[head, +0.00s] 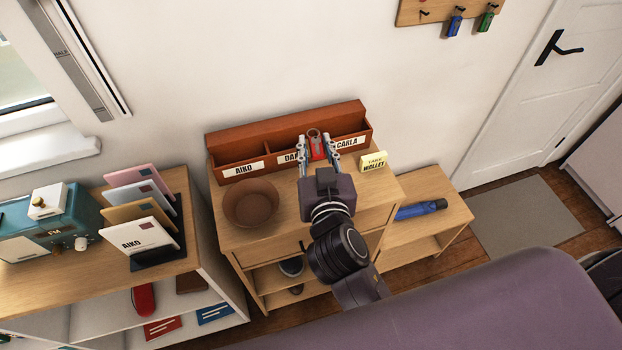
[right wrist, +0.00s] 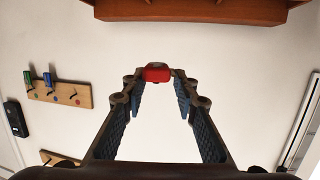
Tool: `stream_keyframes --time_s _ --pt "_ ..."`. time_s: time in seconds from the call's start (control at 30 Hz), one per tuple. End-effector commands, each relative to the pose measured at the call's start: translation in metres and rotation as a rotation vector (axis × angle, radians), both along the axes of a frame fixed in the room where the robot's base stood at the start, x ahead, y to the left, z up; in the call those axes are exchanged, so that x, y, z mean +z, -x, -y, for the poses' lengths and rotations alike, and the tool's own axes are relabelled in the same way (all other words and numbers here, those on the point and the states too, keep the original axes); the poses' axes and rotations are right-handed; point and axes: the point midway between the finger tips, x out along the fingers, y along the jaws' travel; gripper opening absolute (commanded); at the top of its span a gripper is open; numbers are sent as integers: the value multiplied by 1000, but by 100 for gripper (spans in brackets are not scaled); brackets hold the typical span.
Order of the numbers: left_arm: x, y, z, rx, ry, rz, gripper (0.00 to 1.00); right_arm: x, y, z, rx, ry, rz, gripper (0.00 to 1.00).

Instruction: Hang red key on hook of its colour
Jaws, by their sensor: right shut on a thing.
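The red key (head: 316,148) is held between the fingertips of my right gripper (head: 319,146), above the chest, in front of the reddish-brown letter box. In the right wrist view the key's red tag (right wrist: 157,72) shows at the fingertips (right wrist: 157,75). The wooden hook board (head: 408,13) is on the wall at the upper right, well away from the gripper. A blue key (head: 454,25) and a green key (head: 486,22) hang on it. The hook with the red dot (right wrist: 76,101) is bare in the right wrist view. My left gripper is not in view.
The letter box (head: 240,137) with name labels stands against the wall. A brown bowl (head: 250,204) and a yellow note (head: 373,161) are on the chest. A blue torch-like object (head: 421,209) lies on the lower bench. The wall between box and hook board is clear.

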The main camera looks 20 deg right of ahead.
Motion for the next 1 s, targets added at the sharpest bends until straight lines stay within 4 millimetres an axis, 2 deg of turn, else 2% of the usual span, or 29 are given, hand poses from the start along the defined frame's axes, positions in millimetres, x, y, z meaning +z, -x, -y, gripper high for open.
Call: stream_keyframes --time_s 0.07,0.17,0.4,0.53,0.67,0.87,1.0 --pt "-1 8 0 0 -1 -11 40 -9 0 0 0 3 -1 5" --pt "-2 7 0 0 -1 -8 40 -30 0 0 1 5 -7 5" --pt "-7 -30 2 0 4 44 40 -97 0 0 2 7 -6 5" --pt "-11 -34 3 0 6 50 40 -127 -1 0 3 7 -4 5" --pt "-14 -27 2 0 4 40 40 -145 -1 0 2 5 -3 5" --pt "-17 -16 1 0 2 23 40 -160 -1 0 2 4 -2 5" --pt "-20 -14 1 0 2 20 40 -181 -1 0 2 5 -3 5"
